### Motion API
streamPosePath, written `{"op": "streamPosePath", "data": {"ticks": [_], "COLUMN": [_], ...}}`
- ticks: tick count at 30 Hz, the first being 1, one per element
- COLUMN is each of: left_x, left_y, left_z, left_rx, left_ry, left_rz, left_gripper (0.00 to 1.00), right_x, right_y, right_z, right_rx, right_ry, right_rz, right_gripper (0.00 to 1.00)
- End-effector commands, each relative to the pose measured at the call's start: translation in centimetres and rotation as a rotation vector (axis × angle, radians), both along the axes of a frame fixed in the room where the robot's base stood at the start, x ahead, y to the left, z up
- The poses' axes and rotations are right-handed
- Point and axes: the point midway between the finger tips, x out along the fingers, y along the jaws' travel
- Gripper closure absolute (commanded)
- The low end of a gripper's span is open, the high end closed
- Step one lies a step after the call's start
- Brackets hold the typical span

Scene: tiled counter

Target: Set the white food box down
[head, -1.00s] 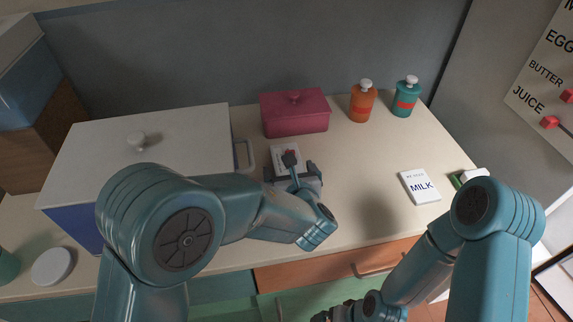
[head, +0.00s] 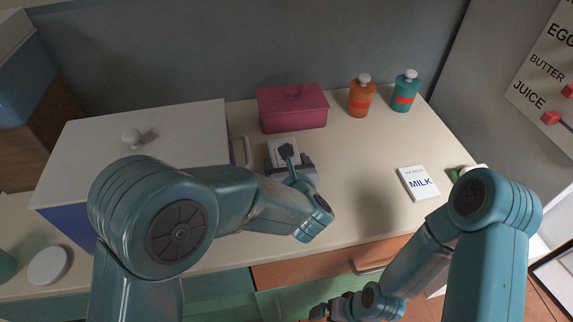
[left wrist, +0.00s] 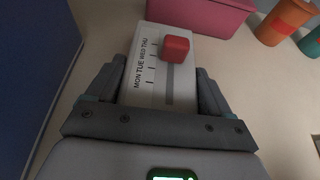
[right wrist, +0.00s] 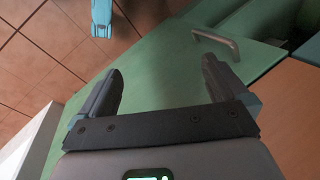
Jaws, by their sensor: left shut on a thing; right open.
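The white food box (left wrist: 166,78) shows in the left wrist view, with day names printed along one side and a red knob (left wrist: 176,49) on a slot. My left gripper (left wrist: 163,92) is shut on it, one finger on each side. In the head view the box (head: 283,147) is at the counter in front of the dark pink lidded box, partly hidden by my gripper (head: 292,164). I cannot tell whether its underside touches the counter. My right gripper (right wrist: 163,85) is open and empty, low in front of the green cabinet front.
A dark pink lidded box (head: 292,108) stands just behind. A large blue box with a white lid (head: 140,140) is to the left. Orange (head: 361,97) and teal (head: 404,92) bottles stand at the back. A milk card (head: 418,183) lies right; the counter between is clear.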

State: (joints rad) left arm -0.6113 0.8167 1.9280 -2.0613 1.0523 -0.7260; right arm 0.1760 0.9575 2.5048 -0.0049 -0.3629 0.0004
Motion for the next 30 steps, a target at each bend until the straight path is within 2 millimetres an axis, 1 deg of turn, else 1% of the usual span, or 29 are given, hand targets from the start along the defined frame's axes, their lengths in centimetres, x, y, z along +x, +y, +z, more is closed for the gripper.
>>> {"op": "streamPosePath", "data": {"ticks": [5, 8, 12, 15, 18, 23, 26, 27, 28, 29, 30], "left_x": [0.2, 0.2, 0.2, 0.2, 0.2, 0.2, 0.2, 0.2, 0.2, 0.2, 0.2], "left_y": [-0.1, -0.1, -0.1, 0.0, -0.1, 0.0, 0.0, 0.0, 0.0, 0.0, 0.0], "left_z": [3.6, 6.7, 11.3, 14.1, 16.3, 18.7, 20.7, 21.3, 21.5, 21.4, 21.1], "left_rx": [-0.005, -0.008, -0.008, -0.007, -0.004, -0.002, -0.001, -0.001, -0.001, -0.001, -0.001], "left_ry": [-0.007, -0.009, -0.009, -0.006, -0.006, -0.005, -0.003, -0.002, -0.002, -0.001, -0.001], "left_rz": [0.0, 0.001, 0.002, 0.001, 0.0, 0.0, 0.001, 0.001, 0.001, 0.0, 0.0], "left_gripper": [0.6, 0.6, 0.6, 0.6, 0.6, 0.6, 0.6, 0.6, 0.6, 0.6, 0.6], "right_x": [0.0, 0.0, 0.0, 0.0, 0.0, 0.0, 0.0, 0.0, 0.0, 0.0, 0.0], "right_y": [0.0, 0.0, 0.0, 0.0, 0.0, 0.0, 0.0, 0.0, 0.0, 0.0, 0.0], "right_z": [0.5, 0.9, 1.6, 2.1, 2.5, 3.1, 4.5, 5.0, 5.2, 5.1, 4.8], "right_rx": [0.0, 0.0, 0.0, 0.0, 0.0, 0.0, 0.0, 0.0, 0.0, 0.0, 0.0], "right_ry": [0.0, 0.0, 0.0, 0.0, 0.0, 0.0, 0.0, 0.0, 0.0, -0.001, -0.001], "right_rz": [0.0, 0.0, 0.0, 0.0, 0.0, 0.0, 0.0, 0.0, 0.0, 0.0, 0.0], "right_gripper": [0.0, 0.0, 0.0, 0.0, 0.0, 0.0, 0.0, 0.13, 0.23, 0.33, 0.46]}}
